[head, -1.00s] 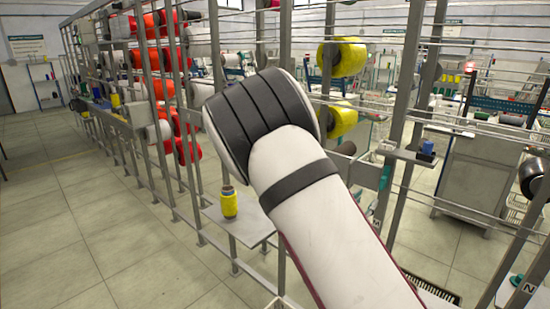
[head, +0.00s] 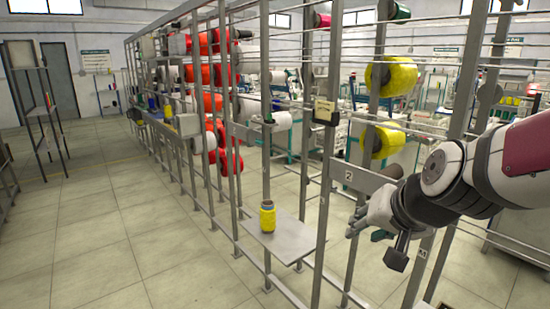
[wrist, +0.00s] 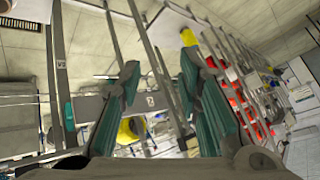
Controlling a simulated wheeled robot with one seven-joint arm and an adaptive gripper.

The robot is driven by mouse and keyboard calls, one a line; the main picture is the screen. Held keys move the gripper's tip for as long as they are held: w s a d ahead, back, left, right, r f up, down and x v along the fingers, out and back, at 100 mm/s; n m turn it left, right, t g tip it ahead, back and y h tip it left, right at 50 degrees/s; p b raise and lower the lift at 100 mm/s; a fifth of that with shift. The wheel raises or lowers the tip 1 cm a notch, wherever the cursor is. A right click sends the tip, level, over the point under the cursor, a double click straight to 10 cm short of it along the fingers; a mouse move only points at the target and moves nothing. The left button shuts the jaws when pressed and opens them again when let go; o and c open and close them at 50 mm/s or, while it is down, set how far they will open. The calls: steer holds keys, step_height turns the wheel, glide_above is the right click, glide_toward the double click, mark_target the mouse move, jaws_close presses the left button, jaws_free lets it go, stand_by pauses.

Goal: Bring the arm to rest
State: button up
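My arm reaches in from the right edge in the head view and is bent at the wrist. My gripper (head: 366,230) is at its end, in front of the rack's grey posts and right of the small shelf. In the wrist view my gripper (wrist: 160,78) shows its two teal-padded fingers spread apart, with no object held between them. Rack bars lie beyond the fingers. I cannot tell whether the gripper touches the rack.
A yellow bobbin (head: 267,217) stands upright on a small grey shelf (head: 290,240) of the rack. Large yellow spools (head: 390,76) and red spools (head: 212,102) hang on it. Metal posts (head: 328,150) stand close to my arm. The tiled floor (head: 110,220) at left is clear.

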steer(key=s+d+r+n+g, duration=0.1)
steer(key=s+n, duration=0.1)
steer(key=s, duration=0.7)
steer(key=s+d+r+n+g+h, duration=0.1)
steer(key=s+g, duration=0.1)
steer(key=s, duration=0.8)
steer(key=shift+r+n, duration=0.35)
steer(key=shift+n, duration=0.05)
steer(key=shift+c, duration=0.2)
